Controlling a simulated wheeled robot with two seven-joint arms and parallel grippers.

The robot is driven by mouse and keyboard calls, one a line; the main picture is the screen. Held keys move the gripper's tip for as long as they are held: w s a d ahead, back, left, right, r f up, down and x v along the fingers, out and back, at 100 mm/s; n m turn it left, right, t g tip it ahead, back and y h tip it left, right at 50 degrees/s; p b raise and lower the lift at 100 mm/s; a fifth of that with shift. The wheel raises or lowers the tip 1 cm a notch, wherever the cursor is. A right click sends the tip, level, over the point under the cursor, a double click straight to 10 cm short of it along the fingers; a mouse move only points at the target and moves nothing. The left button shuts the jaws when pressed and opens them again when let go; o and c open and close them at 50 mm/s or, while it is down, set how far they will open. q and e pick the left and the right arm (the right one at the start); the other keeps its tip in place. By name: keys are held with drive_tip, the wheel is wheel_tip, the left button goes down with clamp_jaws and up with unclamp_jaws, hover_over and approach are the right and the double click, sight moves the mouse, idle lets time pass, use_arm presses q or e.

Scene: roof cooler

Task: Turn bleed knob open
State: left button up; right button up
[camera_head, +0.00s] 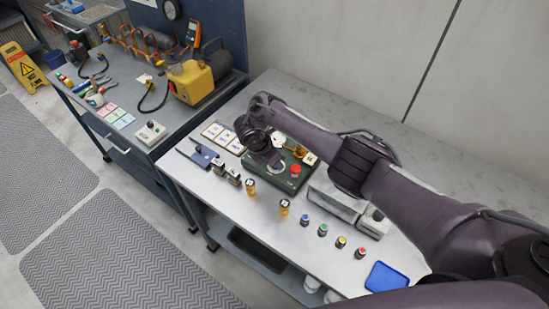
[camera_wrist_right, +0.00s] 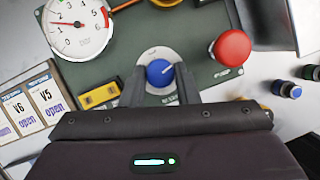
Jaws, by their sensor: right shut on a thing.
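The bleed knob (camera_wrist_right: 160,72) is a blue round knob with a pale pointer line, set in a light grey dial ring on a dark green panel (camera_wrist_right: 200,84). In the right wrist view my right gripper (camera_wrist_right: 160,80) has its two dark fingers on either side of the knob, shut on it. The pointer line slants toward the upper right. In the head view my right arm reaches over the green panel (camera_head: 252,176), and its wrist hides the knob. My left gripper is not in view.
A red mushroom button (camera_wrist_right: 231,48) stands right of the knob, and a white gauge (camera_wrist_right: 77,26) is at upper left. V5 and V6 cards (camera_wrist_right: 46,97) lie left of the panel. Several small coloured-top knobs (camera_head: 322,230) and amber vials (camera_head: 284,207) stand along the bench front.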

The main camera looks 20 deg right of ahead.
sight(265, 168)
drive_tip(key=shift+w+m+g+b, duration=0.1)
drive_tip(key=shift+m+g+b, duration=0.55)
drive_tip(key=shift+m, duration=1.15)
drive_tip(key=o, duration=1)
drive_tip(key=shift+p+v, duration=0.5)
drive_tip(key=shift+v, duration=3.4)
drive_tip(key=shift+w, duration=0.1)
